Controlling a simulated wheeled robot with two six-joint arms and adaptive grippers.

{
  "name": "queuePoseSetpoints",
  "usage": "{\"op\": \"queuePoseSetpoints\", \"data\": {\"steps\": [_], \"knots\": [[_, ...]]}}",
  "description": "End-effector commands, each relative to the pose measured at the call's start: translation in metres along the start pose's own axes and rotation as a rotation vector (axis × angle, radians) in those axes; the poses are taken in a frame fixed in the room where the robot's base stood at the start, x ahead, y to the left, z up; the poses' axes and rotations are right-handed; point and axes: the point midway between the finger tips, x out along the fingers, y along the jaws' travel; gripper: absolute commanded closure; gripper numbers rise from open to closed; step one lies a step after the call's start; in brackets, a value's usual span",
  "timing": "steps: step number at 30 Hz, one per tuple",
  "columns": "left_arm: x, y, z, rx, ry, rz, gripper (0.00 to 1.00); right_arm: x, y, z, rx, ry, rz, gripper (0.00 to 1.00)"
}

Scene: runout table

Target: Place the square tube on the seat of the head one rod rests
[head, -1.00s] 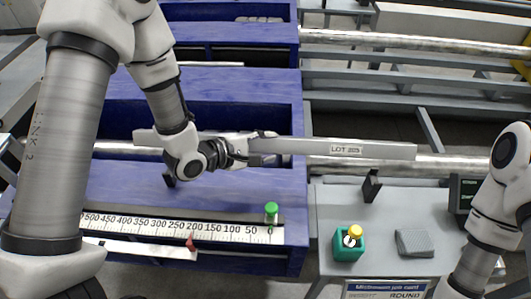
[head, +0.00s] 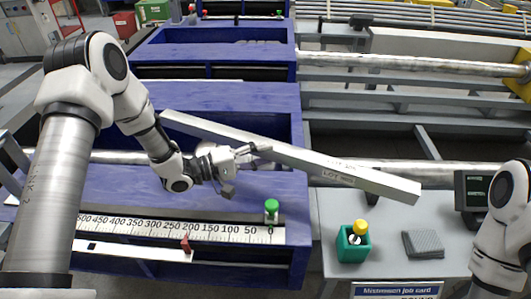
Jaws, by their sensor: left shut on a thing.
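The rod rest that stood on the back of that table is hidden now, apparently behind the tube. The other dark rest, by my left wrist, cannot be made out clearly. My right arm shows at the right edge, but its gripper is out of view.
The blue bench (head: 110,198) carries a ruler strip (head: 150,228) with a green-capped stop (head: 271,211) and red pointer (head: 185,244). A long round bar (head: 440,167) runs behind.

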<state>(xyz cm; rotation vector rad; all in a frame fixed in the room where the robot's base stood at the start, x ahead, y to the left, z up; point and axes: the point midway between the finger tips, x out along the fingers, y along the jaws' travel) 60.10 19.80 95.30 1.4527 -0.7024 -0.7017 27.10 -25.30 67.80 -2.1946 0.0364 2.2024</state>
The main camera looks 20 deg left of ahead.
Motion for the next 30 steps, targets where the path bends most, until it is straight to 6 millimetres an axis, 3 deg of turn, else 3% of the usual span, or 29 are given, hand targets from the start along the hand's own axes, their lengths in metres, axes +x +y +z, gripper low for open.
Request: {"op": "queuePoseSetpoints", "data": {"steps": [16, 30], "knots": [[0.000, -0.059, 0.000, 0.000, 0.000, 0.003, 1.00, 0.055, 0.000, 0.001, 0.000, -0.001, 0.000, 0.34], [0.000, -0.063, 0.000, 0.000, 0.000, 0.002, 1.00, 0.058, 0.000, 0.000, 0.000, -0.001, 0.000, 0.34]]}}
